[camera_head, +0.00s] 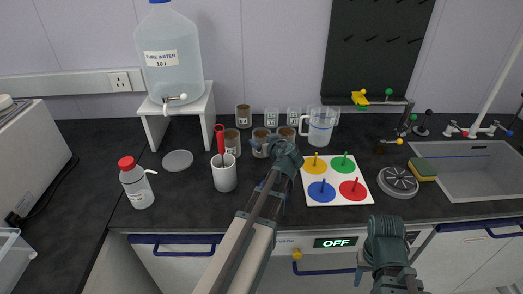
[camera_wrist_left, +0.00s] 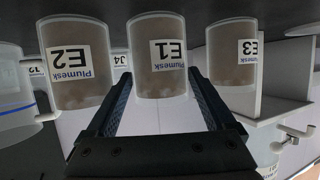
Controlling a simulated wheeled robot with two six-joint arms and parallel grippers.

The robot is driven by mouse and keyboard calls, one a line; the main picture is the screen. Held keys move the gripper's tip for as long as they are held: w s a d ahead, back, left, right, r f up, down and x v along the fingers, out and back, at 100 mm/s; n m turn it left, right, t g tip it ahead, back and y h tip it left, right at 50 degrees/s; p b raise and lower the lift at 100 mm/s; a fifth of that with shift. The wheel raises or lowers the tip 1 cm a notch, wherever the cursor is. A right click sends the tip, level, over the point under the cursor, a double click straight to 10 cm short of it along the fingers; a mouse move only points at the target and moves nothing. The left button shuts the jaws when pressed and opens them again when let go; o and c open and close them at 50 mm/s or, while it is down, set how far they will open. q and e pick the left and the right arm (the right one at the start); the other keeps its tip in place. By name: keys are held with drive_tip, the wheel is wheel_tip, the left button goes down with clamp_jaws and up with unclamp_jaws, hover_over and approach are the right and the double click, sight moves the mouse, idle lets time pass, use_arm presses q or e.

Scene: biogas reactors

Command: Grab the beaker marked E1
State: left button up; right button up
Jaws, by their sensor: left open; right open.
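The beaker marked E1 (camera_wrist_left: 157,75) is a clear beaker with brown contents and a white label. In the left wrist view it appears upside down, in the middle, between the fingertips of my open left gripper (camera_wrist_left: 160,88). I cannot tell whether the fingers touch it. In the head view E1 (camera_head: 260,136) is the middle of the front row, with my left gripper (camera_head: 271,147) just before it. E2 (camera_wrist_left: 76,70) and E3 (camera_wrist_left: 233,60) stand on either side. My right gripper (camera_head: 384,228) is at the bottom right, away from the beakers; its fingers are hard to make out.
More beakers (camera_head: 243,114) stand behind. A white mug (camera_head: 224,176) with a red-handled tool is at left, a clear pitcher (camera_head: 319,124) at right. A board with coloured discs (camera_head: 315,196) lies to the right. A water tank (camera_head: 169,58) on a white stand is at left.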

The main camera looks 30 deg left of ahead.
sight(259, 136)
use_arm(q)
drive_tip(key=b+x, duration=0.1)
drive_tip(key=x, duration=0.4)
drive_tip(key=shift+w+a+r+b, duration=0.15)
drive_tip(key=shift+w+b, duration=0.05)
drive_tip(key=shift+b, duration=0.1)
drive_tip(key=shift+s, duration=0.1)
drive_tip(key=c, duration=1.1)
drive_tip(key=shift+o, duration=0.2)
drive_tip(key=shift+r, duration=0.1)
